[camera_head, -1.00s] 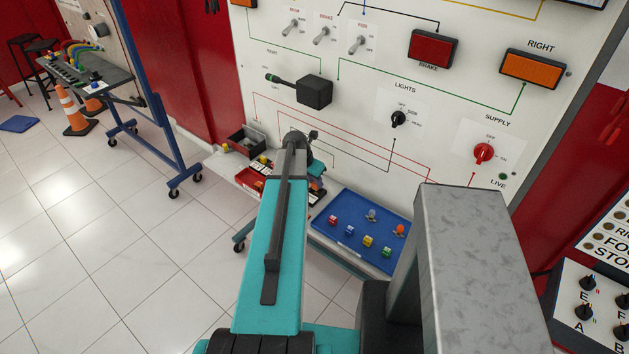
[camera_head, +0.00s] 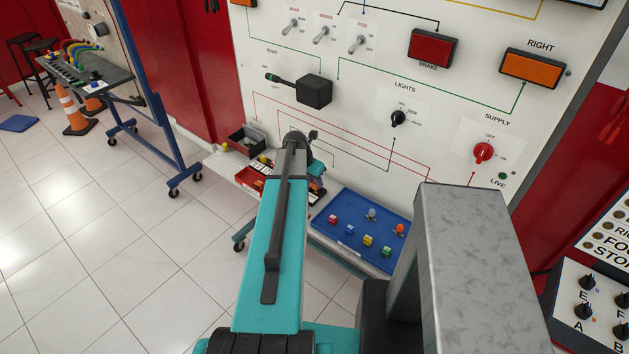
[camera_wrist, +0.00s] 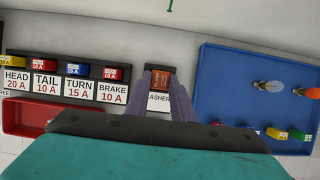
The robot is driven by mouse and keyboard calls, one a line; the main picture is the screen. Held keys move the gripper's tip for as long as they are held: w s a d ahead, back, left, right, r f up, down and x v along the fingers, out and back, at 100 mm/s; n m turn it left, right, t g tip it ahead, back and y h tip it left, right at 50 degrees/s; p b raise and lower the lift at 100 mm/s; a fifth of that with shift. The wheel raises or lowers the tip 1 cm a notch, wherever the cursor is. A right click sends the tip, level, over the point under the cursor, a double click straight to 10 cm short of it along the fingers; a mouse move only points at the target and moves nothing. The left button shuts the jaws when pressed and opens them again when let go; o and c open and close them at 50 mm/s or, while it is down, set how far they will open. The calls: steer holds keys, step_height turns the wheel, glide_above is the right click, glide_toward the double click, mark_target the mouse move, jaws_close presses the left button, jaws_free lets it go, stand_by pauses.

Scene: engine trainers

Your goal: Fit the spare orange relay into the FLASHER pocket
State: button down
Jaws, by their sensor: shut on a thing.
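In the wrist view, my gripper (camera_wrist: 160,84) is shut on the orange relay (camera_wrist: 160,79). The relay shows as a small orange-brown block between the two purple-grey fingertips. It is over the dark FLASHER pocket (camera_wrist: 151,68), at the right end of the fuse row. The white label (camera_wrist: 158,99) below reads "LASHER", its first letter covered by a finger. I cannot tell whether the relay is above the pocket or down in it. In the head view, my arm hides the relay and the pocket.
Left of the pocket, the fuse row (camera_wrist: 66,70) holds several coloured fuses above white labels. A red bin (camera_wrist: 25,118) lies below it. On the right is a blue tray (camera_wrist: 230,85) with bulbs and fuses; it also shows in the head view (camera_head: 345,205). The white panel (camera_head: 370,140) rises behind.

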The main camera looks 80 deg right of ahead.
steer(key=shift+f+b, duration=0.4)
steer(key=shift+f, duration=0.75)
stand_by(1.0)
steer(key=c, duration=1)
jaws_free()
steer(key=shift+r, duration=0.1)
steer(key=shift+r+p, duration=2.5)
steer(key=shift+r, duration=1.45)
steer(key=shift+w, duration=0.1)
